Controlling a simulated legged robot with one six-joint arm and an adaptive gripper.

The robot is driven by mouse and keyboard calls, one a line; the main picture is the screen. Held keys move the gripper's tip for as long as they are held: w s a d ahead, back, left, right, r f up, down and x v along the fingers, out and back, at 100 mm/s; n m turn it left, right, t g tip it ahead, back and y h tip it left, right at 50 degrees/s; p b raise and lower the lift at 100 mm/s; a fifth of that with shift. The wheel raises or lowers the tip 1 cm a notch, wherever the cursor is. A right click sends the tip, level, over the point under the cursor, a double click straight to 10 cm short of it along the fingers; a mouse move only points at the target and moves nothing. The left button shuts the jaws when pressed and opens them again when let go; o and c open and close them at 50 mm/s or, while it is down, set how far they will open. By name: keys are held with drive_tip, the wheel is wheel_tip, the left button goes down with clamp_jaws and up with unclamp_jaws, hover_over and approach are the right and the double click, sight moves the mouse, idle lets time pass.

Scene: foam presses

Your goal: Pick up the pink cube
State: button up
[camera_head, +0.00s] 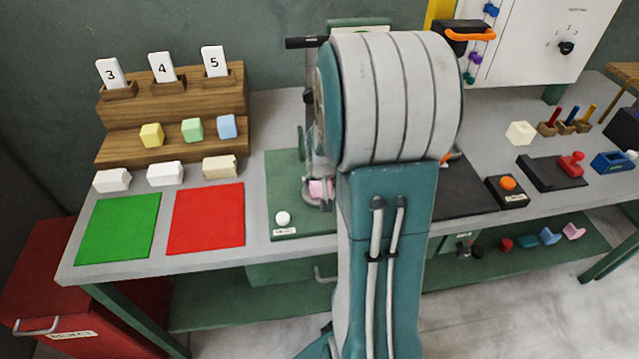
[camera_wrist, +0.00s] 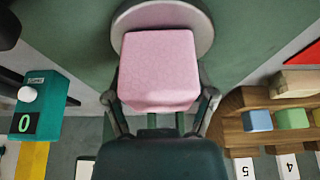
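The pink cube (camera_wrist: 160,60) fills the middle of the wrist view, in front of a round grey plate (camera_wrist: 152,18). In the head view the pink cube (camera_head: 317,188) shows small at the left edge of my arm, at the round plate of the green press. My gripper (camera_wrist: 160,98) has one finger on each side of the cube. The fingers look very near its sides, but whether they touch it is unclear. In the head view my arm hides most of my gripper.
The press's green base (camera_head: 285,200) carries a white button (camera_head: 283,218). A red mat (camera_head: 206,218) and a green mat (camera_head: 118,228) lie to its left. A wooden rack (camera_head: 170,108) holds yellow, green and blue cubes. A black box with an orange button (camera_head: 507,184) stands right of my arm.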

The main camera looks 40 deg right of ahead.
drive_tip(key=shift+d+f, duration=0.1)
drive_tip(key=shift+d, duration=0.05)
drive_tip(key=shift+c, duration=0.6)
drive_tip(key=shift+a, duration=0.2)
drive_tip(key=shift+r, duration=0.4)
wheel_tip(320, 180, up, 2)
drive_tip(key=shift+r, duration=0.1)
drive_tip(key=s+a+r, duration=0.9)
drive_tip(key=a+r, duration=0.1)
drive_tip(key=a, duration=0.1)
drive_tip(key=shift+d, duration=0.1)
